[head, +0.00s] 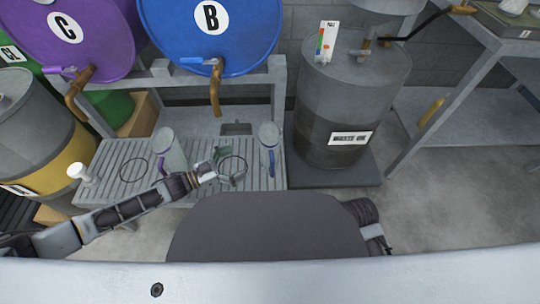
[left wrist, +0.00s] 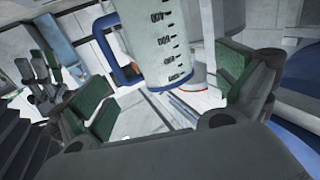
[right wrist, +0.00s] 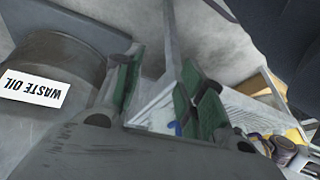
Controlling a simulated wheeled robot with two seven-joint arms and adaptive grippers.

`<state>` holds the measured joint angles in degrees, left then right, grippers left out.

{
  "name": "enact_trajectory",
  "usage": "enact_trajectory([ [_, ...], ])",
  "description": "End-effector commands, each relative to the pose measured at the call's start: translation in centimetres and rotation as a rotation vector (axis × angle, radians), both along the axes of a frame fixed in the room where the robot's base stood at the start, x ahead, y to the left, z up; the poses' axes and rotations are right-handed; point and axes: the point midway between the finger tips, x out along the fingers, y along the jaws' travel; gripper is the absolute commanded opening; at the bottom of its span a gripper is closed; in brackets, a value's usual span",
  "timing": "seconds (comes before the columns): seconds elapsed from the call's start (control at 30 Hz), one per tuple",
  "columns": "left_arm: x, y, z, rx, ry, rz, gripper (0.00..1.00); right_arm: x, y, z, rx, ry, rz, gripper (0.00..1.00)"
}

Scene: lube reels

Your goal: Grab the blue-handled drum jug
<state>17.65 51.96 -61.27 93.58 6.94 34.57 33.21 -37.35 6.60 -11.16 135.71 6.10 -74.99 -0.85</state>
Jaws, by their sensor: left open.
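The blue-handled drum jug (head: 269,135) is a pale, translucent cylinder at the right end of the slatted grey bench, its blue handle facing the front. In the left wrist view the jug (left wrist: 155,38) shows its black scale marks and blue handle, beyond and between the spread fingers. My left gripper (head: 229,170) is open and empty, just left of the jug and apart from it. My right gripper (right wrist: 160,90) has its green-padded fingers apart with nothing held; it is hidden in the head view.
Another translucent jug (head: 170,150) stands left of my left gripper, and a white-topped item (head: 80,173) stands farther left. The blue drum B (head: 210,45) and its tap hang above the bench (head: 125,190). A waste oil drum (head: 350,90) stands close on the right.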

Motion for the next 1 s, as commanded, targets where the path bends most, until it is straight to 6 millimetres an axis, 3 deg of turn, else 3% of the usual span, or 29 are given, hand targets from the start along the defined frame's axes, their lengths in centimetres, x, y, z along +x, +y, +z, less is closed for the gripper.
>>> enact_trajectory([
  [0.53,3.1,-6.0,-0.1,-0.001,0.0,-0.001,1.0,0.5,1.0,-3.7,0.057,-0.05,-0.013,0.4],
  [0.73,3.6,-6.9,-0.1,0.0,0.0,0.0,1.0,0.1,1.1,-4.8,0.065,-0.048,-0.017,0.4],
  [1.0,3.6,-6.9,0.0,0.0,0.0,0.0,1.0,0.3,1.2,-4.5,0.066,-0.055,-0.017,0.4],
])
